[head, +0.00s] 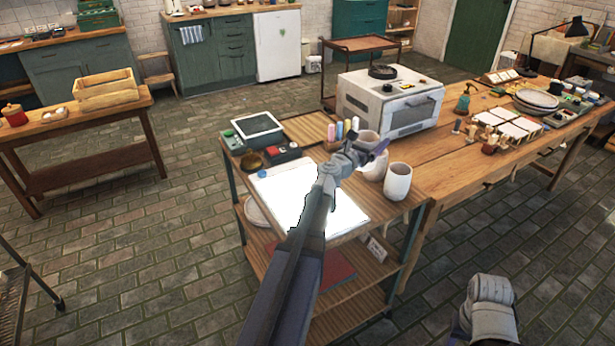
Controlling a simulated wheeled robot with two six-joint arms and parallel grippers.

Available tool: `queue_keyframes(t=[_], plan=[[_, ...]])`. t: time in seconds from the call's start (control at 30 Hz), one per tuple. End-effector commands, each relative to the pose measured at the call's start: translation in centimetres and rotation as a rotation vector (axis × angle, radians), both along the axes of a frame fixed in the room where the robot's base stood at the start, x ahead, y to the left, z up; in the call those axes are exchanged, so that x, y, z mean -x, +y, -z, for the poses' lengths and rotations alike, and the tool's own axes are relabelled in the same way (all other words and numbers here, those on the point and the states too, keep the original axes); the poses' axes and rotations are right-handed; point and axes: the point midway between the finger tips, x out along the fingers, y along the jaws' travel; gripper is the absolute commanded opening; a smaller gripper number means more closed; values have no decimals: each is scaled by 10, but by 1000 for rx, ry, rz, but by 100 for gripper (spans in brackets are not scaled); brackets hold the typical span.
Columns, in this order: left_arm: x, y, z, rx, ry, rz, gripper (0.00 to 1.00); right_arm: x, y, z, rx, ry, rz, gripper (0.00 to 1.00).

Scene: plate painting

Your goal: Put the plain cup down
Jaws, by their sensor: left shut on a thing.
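My left gripper (368,154) is at the right side of the near table, among several pale, plain-looking cups. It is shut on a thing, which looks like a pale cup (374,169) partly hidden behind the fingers. Another pale cup (398,183) stands upright on the table just to the right, apart from the fingers. One more pale cup (369,137) shows partly behind the gripper. I cannot tell whether the held cup touches the table. Only a grey part of my right arm shows at the bottom right; its gripper is out of the picture.
A glowing white panel (283,190) lies on the table left of the cups. Coloured bottles (347,129) and a white oven (391,103) stand behind. A scale (257,130) is at the back left. Bare wood (440,165) lies right of the cups.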

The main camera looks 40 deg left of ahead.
Motion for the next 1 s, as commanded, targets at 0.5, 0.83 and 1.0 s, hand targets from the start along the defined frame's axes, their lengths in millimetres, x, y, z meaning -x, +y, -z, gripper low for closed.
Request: queue_keyframes(t=[0.5,0.83,1.0], plan=[[0,0,44,0,0,0,19,0,0,44,0,0,0,50],[0,0,63,0,0,0,19,0,0,63,0,0,0,50],[0,0,74,0,0,0,19,0,0,74,0,0,0,50]])
